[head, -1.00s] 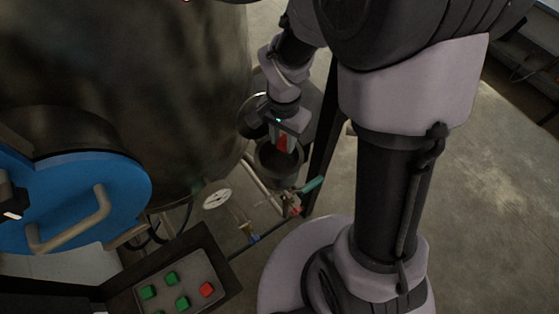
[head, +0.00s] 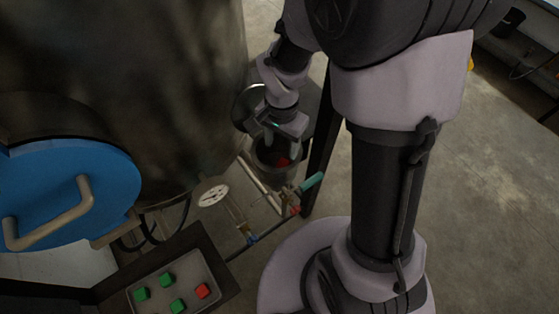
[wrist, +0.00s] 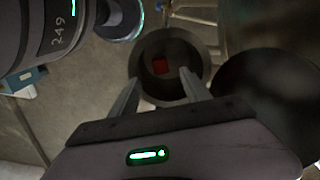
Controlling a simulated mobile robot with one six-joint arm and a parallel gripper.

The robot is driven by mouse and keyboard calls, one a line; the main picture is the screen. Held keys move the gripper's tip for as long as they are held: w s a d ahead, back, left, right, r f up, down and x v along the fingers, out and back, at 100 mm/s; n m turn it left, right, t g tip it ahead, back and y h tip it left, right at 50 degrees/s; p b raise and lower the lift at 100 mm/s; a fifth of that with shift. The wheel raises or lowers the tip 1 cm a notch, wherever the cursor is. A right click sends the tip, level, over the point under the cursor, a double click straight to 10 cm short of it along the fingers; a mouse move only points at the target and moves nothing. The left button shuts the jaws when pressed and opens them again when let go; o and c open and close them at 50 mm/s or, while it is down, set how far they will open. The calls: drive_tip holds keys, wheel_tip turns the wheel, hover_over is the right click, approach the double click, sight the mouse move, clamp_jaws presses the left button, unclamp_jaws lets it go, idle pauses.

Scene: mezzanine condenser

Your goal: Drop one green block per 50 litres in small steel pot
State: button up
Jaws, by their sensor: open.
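The small steel pot (head: 270,172) stands low beside the big tank, with its dark mouth under my gripper (head: 281,152). It also shows in the wrist view (wrist: 150,43). A red block (wrist: 160,66) lies inside the pot; a darker red patch shows beside it, and I cannot tell if it is a second block. My gripper (wrist: 160,77) is open and empty, fingertips over the mouth. Green blocks (head: 166,280) (head: 141,294) (head: 178,306) and another red block (head: 202,291) sit in a grey tray (head: 215,270).
The big tank (head: 190,80) with a blue round hatch (head: 60,205) fills the left. A white dial gauge (head: 213,195), too small to read, and pipes with a teal-handled valve (head: 311,181) stand near the pot. A dark post rises at its right. Open floor lies at right.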

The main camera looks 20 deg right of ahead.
wheel_tip(320, 180, up, 7)
drive_tip(key=p, duration=0.1)
drive_tip(key=shift+r+p, duration=0.15)
drive_tip(key=shift+p, duration=0.15)
drive_tip(key=s+a+f+n+t+y+b, duration=0.2)
drive_tip(key=s+n+t+b, duration=0.3)
drive_tip(key=s+b, duration=0.7)
drive_tip(key=a+b, duration=0.1)
drive_tip(key=b, duration=0.4)
drive_tip(key=shift+f+n+t+b, duration=0.3)
drive_tip(key=shift+t+b, duration=0.1)
